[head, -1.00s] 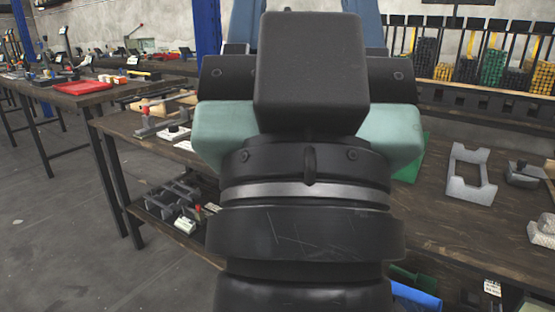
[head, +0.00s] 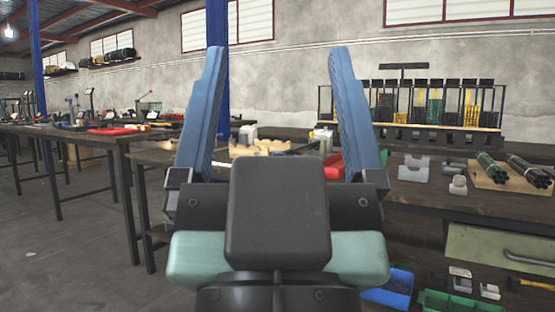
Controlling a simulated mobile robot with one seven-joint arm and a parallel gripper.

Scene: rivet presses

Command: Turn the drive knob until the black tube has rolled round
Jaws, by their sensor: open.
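My gripper (head: 278,75) fills the middle of the head view, with its two blue fingers pointing up and spread wide apart. I cannot make out the drive knob in this view. I cannot tell which tube is the task's black tube; a bundle of dark tubes (head: 524,169) lies on a board at the right, and black pieces also stand in the rack at the back. My gripper's body hides part of the bench behind it.
A rack (head: 410,133) with black, green and yellow pieces stands along the back wall. A grey cradle-like block (head: 413,170) sits on the right bench. Blue (head: 392,289) and green (head: 452,302) bins are below. Floor is open at left (head: 50,260).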

